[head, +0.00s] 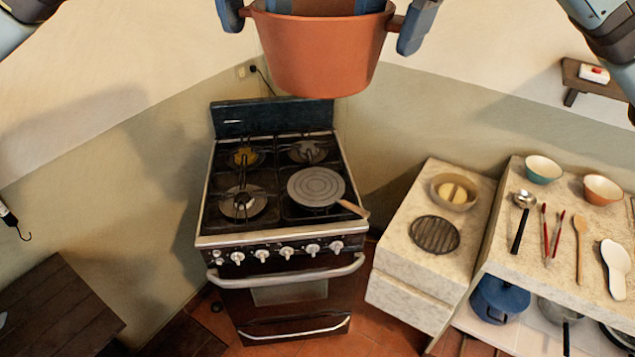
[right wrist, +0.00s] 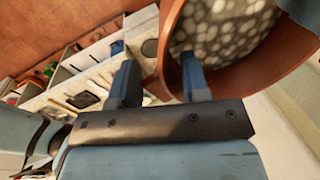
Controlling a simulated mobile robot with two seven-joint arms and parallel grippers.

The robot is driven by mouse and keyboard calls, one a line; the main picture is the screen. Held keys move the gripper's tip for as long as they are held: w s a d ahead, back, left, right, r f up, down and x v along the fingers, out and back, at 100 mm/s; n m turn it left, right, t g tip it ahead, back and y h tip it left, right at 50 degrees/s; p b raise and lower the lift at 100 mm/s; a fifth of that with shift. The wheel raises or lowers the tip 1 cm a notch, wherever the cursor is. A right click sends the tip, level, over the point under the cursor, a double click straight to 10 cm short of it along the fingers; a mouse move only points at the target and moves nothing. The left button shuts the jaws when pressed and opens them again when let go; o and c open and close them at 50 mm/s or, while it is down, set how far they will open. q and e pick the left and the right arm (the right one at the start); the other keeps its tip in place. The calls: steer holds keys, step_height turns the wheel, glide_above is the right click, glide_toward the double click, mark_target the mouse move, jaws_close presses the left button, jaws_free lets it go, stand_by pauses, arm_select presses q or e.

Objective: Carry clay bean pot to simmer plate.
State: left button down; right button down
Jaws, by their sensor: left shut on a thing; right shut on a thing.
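The orange-brown clay bean pot (head: 318,55) hangs in the air at the top of the head view, above and in front of the stove. My left gripper (head: 231,14) is shut on its left handle and my right gripper (head: 417,26) on its right handle. In the right wrist view the pot's wall (right wrist: 220,80) shows beside the fingers of my right gripper (right wrist: 158,82), with pale beans inside. The simmer plate (head: 316,186), a grey ringed disc with a wooden handle, lies on the stove's front right burner, clear of the pot.
The stove (head: 280,240) has other bare burners. To its right a counter (head: 405,262) holds a bowl (head: 453,192) and a dark round rack (head: 435,235). Further right, a shelf unit bears bowls and utensils. A dark wooden table (head: 55,305) stands at lower left.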

arm_select(q)
steer(key=shift+s+a, duration=0.1)
steer(key=shift+s, duration=0.05)
arm_select(e)
steer(key=shift+w+d, duration=0.15)
steer(key=shift+d, duration=0.1)
steer(key=shift+w, duration=0.1)
arm_select(q)
steer(key=shift+a+f, duration=0.1)
